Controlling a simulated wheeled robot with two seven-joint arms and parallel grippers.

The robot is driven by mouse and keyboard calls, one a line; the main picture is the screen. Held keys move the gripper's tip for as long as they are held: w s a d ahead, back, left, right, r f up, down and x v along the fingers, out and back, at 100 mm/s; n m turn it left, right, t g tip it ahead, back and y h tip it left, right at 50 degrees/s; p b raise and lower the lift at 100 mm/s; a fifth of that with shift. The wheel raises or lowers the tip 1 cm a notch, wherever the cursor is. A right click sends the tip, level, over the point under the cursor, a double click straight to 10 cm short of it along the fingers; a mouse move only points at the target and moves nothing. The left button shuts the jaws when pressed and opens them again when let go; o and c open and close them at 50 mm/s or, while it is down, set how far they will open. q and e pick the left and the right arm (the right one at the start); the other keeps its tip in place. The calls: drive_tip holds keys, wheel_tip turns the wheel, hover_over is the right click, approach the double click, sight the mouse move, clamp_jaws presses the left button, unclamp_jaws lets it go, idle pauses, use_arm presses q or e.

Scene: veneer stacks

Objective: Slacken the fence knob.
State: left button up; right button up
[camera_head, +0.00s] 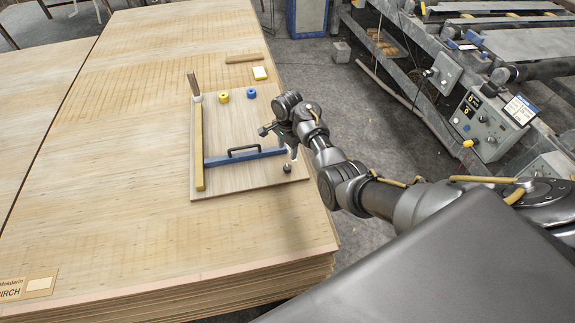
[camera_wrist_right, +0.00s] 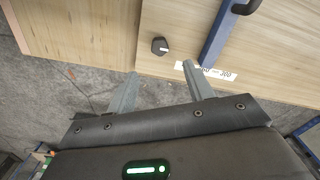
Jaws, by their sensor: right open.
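The fence is a blue bar (camera_head: 245,157) with a black handle (camera_head: 243,150), lying across a wooden board (camera_head: 225,180). A small dark knob (camera_head: 287,168) sits near the board's right edge, by the bar's right end. In the right wrist view the knob (camera_wrist_right: 159,46) is black with a white mark on top. My right gripper (camera_head: 281,143) is open and empty at the bar's right end. In its wrist view the two fingertips (camera_wrist_right: 160,72) are spread on either side of the knob's line, apart from it. My left gripper is not in view.
A yellow strip (camera_head: 199,150) runs along the board's left side. The board rests on a veneer stack (camera_head: 120,200). A machine with a control box (camera_head: 485,125) stands right.

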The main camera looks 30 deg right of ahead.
sight(288, 167)
wheel_tip(288, 167, down, 10)
drive_tip(key=shift+r+b, duration=0.1)
drive_tip(key=shift+b, duration=1.1)
drive_tip(key=shift+c, duration=0.4)
drive_tip(key=c, duration=0.9)
